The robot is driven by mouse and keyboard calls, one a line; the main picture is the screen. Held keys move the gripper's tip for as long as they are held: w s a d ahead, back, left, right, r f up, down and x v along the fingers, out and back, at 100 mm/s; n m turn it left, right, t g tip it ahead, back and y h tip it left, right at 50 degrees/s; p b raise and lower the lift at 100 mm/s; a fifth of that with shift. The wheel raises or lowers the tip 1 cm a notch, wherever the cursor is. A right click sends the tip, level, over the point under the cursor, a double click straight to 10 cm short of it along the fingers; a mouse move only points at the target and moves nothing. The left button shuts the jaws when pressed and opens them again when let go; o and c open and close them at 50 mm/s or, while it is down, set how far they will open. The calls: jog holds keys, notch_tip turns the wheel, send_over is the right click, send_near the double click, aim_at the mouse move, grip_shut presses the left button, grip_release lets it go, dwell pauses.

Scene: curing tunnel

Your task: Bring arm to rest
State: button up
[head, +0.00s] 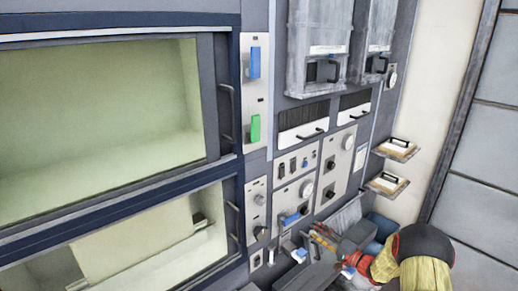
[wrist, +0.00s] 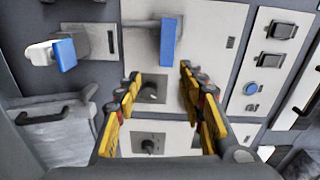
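My arm (head: 425,251), yellow, black and red, reaches in from the lower right of the head view. My gripper (head: 320,236) is small there, in front of the lower control panels. In the wrist view my gripper (wrist: 160,80) shows two yellow fingers spread wide apart, with nothing between them. A panel with a dark knob (wrist: 150,92) shows behind the gap, and a blue lever (wrist: 168,42) is just beyond the fingertips. I cannot tell how far the fingertips are from the panel.
A large windowed chamber (head: 100,110) fills the left. Grey boxes (head: 318,40) hang at the upper right. Two small shelves (head: 388,184) stick out from the wall near my arm. In the wrist view a second blue lever (wrist: 64,54) and a black handle (wrist: 45,116) are at left.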

jog(key=s+d+f+n+g+h, duration=0.35)
jog(key=d+f+h, duration=0.55)
jog(key=d+f, duration=0.4)
jog(key=s+d+g+h+b, duration=0.1)
jog(key=s+g+h+b, duration=0.15)
jog(key=s, duration=0.45)
jog(key=s+a+r+n+g+b, duration=0.1)
jog(key=s+a+r+g+b, duration=0.15)
jog(key=s, duration=0.45)
jog(key=s+a+r+n+g+b, duration=0.1)
jog(key=s+a+r+g, duration=0.2)
jog(key=s, duration=0.4)
jog(key=s+a+r+n+g+b, duration=0.1)
jog(key=s+a+r+n+b, duration=0.15)
jog(key=s+r, duration=0.35)
jog(key=s+a+r+n+t+b, duration=0.1)
jog(key=s+a+r+t+b, duration=0.1)
jog(key=s+a+b, duration=0.3)
jog(key=s+a+r+n+t+y+b, duration=0.1)
jog(key=s+a+r+b, duration=0.2)
jog(key=s+a, duration=0.9)
jog(key=s+b, duration=0.1)
jog(key=b, duration=0.1)
jog(key=shift+a+t+b, duration=0.15)
jog(key=shift+t+b, duration=0.15)
jog(key=shift+t, duration=0.05)
jog(key=shift+r+y, duration=0.15)
jog(key=shift+y, duration=0.1)
